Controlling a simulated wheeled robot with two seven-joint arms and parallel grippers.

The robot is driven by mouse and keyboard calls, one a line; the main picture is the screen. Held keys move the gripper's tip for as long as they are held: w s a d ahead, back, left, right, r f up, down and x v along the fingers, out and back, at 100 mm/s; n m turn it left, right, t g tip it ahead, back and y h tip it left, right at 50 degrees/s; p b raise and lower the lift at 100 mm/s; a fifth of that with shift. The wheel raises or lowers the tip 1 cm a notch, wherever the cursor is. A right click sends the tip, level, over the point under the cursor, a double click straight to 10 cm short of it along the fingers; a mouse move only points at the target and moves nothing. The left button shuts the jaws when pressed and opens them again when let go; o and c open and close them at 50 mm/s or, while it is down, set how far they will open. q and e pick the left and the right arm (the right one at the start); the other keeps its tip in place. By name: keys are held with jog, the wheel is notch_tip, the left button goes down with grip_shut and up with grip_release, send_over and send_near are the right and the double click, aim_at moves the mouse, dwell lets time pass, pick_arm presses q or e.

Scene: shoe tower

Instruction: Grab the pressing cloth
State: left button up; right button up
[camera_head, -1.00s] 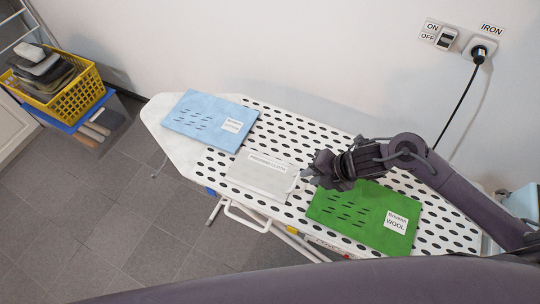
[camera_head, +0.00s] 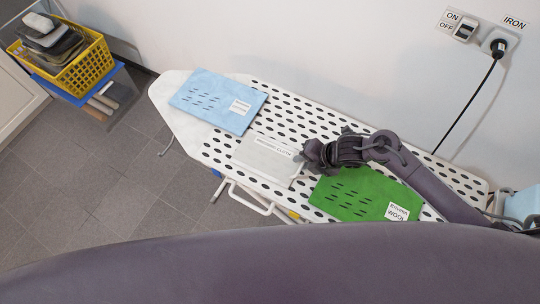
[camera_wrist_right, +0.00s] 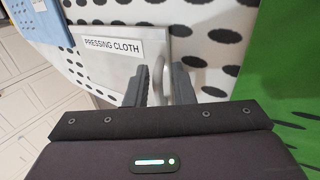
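The pressing cloth (camera_head: 264,160) is a light grey-white, labelled rectangle lying flat in the middle of the ironing board (camera_head: 180,123). In the right wrist view the cloth (camera_wrist_right: 105,72) has its label at the top and a pale upright tab or loop (camera_wrist_right: 158,72) at its right edge. My right gripper (camera_head: 306,158) is at the cloth's right edge. In the wrist view its fingers (camera_wrist_right: 159,88) are apart, one on each side of the tab, with gaps showing. Contact with the cloth cannot be told. My left gripper is not in view.
A blue cloth (camera_head: 217,100) lies left of the pressing cloth, and a green wool cloth (camera_head: 360,195) lies right, under my right arm. A yellow basket (camera_head: 80,75) stands at far left. The wall switch (camera_head: 465,31) and plugged-in cord (camera_head: 470,100) are at the upper right.

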grip_shut()
